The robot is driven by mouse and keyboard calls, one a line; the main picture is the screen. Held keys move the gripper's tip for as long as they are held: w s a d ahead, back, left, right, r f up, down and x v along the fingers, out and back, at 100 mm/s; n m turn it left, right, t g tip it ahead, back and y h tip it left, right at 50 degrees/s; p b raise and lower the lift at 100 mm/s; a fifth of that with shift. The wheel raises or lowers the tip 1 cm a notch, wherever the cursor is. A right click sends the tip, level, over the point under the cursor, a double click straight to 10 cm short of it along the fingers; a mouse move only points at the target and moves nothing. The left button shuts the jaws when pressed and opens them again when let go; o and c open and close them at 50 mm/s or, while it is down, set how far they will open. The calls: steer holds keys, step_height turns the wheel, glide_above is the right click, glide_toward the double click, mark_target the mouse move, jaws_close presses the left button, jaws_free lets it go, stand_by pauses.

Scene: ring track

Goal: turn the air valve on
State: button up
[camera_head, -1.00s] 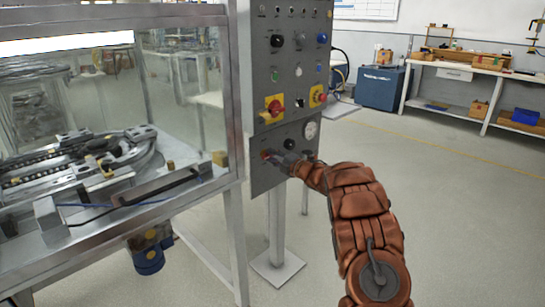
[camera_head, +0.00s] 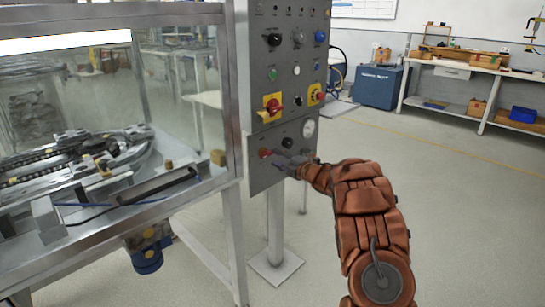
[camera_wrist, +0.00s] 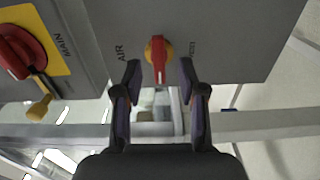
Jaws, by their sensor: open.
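The air valve is a small red handle on a yellow-orange base, set low on the grey control panel. In the wrist view the air valve (camera_wrist: 159,60) sits beside the word AIR, its handle pointing along the picture's vertical. My gripper (camera_wrist: 160,72) is open, with one dark fingertip on each side of the handle and a gap on both sides. In the head view the air valve (camera_head: 264,153) shows as a small red spot just left of my gripper (camera_head: 279,162). The handle's exact angle is too small to tell there.
The main switch (camera_wrist: 22,52), red on a yellow plate, is up left in the wrist view, with a yellow tag hanging below it. A pressure gauge (camera_head: 309,128) and black knob are near my gripper. The glass-walled machine (camera_head: 110,120) stands left; open floor lies right.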

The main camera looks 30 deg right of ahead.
steer(key=v, duration=0.8)
steer(key=shift+d+r, duration=0.1)
steer(key=shift+r, duration=0.1)
